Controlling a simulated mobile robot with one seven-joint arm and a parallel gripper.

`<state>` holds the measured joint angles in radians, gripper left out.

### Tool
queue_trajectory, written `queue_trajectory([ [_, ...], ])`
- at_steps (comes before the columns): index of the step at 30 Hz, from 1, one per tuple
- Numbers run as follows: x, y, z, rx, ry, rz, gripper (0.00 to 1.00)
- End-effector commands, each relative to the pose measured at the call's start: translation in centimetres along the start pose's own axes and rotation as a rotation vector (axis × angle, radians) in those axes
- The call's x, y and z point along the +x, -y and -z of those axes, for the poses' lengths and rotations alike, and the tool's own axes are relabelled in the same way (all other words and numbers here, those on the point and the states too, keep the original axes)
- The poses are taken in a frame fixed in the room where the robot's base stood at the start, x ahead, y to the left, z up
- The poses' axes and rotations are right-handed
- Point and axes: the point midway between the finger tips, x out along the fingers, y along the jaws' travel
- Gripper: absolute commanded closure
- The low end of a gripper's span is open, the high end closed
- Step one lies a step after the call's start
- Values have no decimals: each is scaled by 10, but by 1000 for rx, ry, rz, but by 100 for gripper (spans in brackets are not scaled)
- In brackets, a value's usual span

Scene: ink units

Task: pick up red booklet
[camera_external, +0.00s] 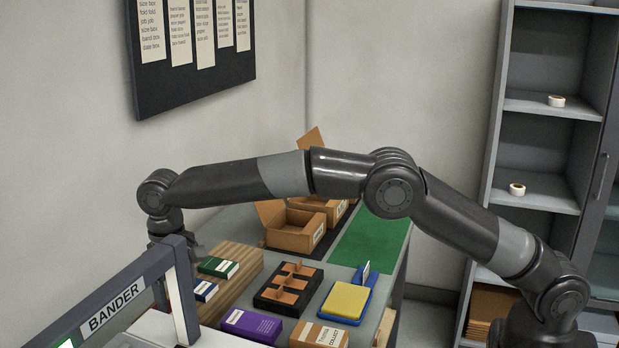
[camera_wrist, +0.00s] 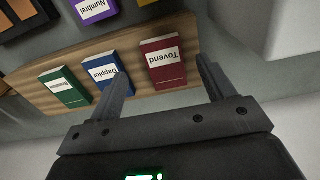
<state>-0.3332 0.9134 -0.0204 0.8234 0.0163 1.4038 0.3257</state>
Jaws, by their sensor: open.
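The red booklet (camera_wrist: 164,74), labelled "Tovend", lies on a wooden board (camera_wrist: 190,52) in the wrist view. My gripper (camera_wrist: 162,78) is open there, with one finger on each side of the red booklet in the picture. I cannot tell whether the fingers touch it or how far above it they are. In the external view the end of my arm hangs over the left end of the table, partly behind the bander frame. The red booklet does not show in that view.
A blue booklet (camera_wrist: 98,74) lies close beside the left finger, with a green booklet (camera_wrist: 64,88) further left. The table also holds a black divided tray (camera_external: 262,301), a purple box (camera_external: 251,326), a yellow pad (camera_external: 346,300) and cardboard boxes (camera_external: 293,238). The bander (camera_external: 112,304) stands in front.

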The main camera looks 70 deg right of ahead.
Motion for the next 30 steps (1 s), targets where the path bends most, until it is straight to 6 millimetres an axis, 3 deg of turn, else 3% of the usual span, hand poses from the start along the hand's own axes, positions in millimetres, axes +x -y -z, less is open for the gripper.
queue_trajectory([
  [9, 43, 3, -2, 0, 2, -1, 25],
  [19, 50, 3, -2, 0, 0, 0, 25],
  [30, 50, 3, -2, 0, 0, 0, 56],
])
